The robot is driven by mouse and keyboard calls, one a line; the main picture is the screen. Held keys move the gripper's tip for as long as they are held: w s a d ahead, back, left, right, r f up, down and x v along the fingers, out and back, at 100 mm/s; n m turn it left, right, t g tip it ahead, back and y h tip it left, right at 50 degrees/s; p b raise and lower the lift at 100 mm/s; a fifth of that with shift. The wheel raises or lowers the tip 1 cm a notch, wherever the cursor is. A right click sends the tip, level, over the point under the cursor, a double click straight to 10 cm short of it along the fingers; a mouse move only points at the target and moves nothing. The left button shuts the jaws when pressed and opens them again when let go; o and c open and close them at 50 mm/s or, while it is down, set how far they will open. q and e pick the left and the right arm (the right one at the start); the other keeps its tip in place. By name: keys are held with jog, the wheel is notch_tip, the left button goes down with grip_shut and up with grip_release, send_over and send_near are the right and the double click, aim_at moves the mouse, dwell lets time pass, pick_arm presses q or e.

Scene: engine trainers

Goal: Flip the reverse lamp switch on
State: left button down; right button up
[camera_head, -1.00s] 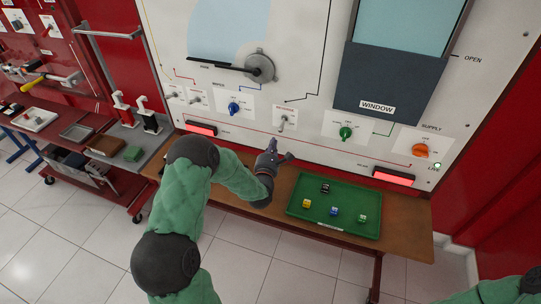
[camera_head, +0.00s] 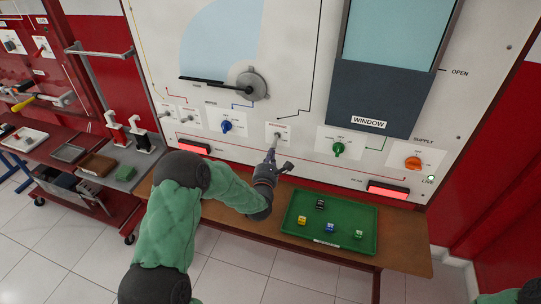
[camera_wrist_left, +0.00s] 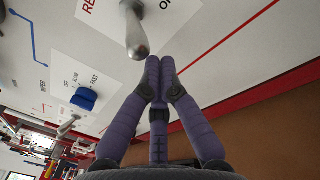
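The reverse lamp switch is a metal toggle lever (camera_head: 277,138) on a small white plate on the big panel. In the left wrist view its rounded lever (camera_wrist_left: 137,35) hangs large at the top, with partly cropped red lettering and "OF" beside it. My left gripper (camera_head: 271,153) is just below the lever in the head view. In the left wrist view the fingertips (camera_wrist_left: 160,63) are together with nothing between them, close to the lever's end. I cannot tell whether they touch it. My right gripper is out of view.
A blue knob (camera_head: 227,127) is left of the switch; a green knob (camera_head: 338,149) and orange supply knob (camera_head: 413,162) are right. A lit red lamp (camera_head: 388,190) is lower right. A green tray (camera_head: 290,226) with several small blocks sits on the wooden bench below.

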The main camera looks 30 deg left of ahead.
pick_arm(q)
jog(key=shift+s+r+g+p, duration=0.15)
jog(key=shift+r+g+p, duration=0.15)
jog(key=shift+p, duration=0.25)
jog(key=r+g+p, duration=0.1)
jog(key=g+p, duration=0.1)
jog(key=p, duration=0.1)
jog(key=s+r+g+h+p, duration=0.1)
jog(key=g+p, duration=0.1)
jog(key=p, duration=0.2)
jog(key=r+g+h+p, duration=0.1)
jog(key=p, duration=0.3)
jog(key=shift+s+d+r+m+g, duration=0.15)
jog(key=shift+d+r+m+g, duration=0.1)
jog(key=shift+m+g, duration=0.15)
jog(key=shift+r, duration=0.75)
jog(key=shift+f, duration=0.1)
